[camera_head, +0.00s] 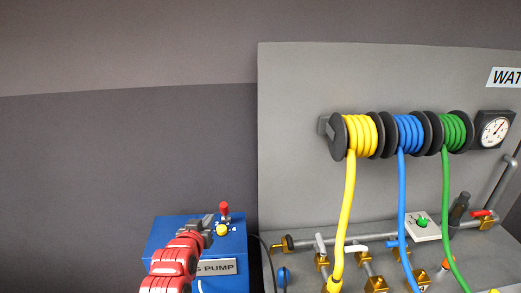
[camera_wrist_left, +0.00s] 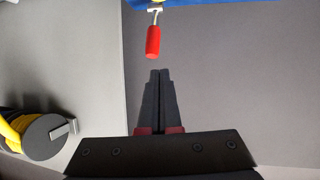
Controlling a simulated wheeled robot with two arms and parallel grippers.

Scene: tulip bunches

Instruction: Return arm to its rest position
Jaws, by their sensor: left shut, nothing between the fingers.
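My left arm, with red links, comes up from the bottom of the head view. Its left gripper (camera_head: 209,220) is at the blue pump box (camera_head: 170,235), close to a red-handled lever (camera_head: 225,211) and a yellow knob (camera_head: 222,230). In the left wrist view the left gripper (camera_wrist_left: 160,73) has its dark fingers together with nothing between them. The red handle (camera_wrist_left: 153,41) is just past the fingertips there, with a small gap between. A strip of the blue pump box (camera_wrist_left: 220,3) shows at the top edge. My right gripper is not in view.
A grey panel (camera_head: 290,110) on the right carries yellow (camera_head: 362,135), blue (camera_head: 408,134) and green (camera_head: 453,132) hose reels and a gauge (camera_head: 494,130). Pipes and brass valves (camera_head: 375,284) stand below. The wall at left is bare. A reel (camera_wrist_left: 42,138) shows in the wrist view.

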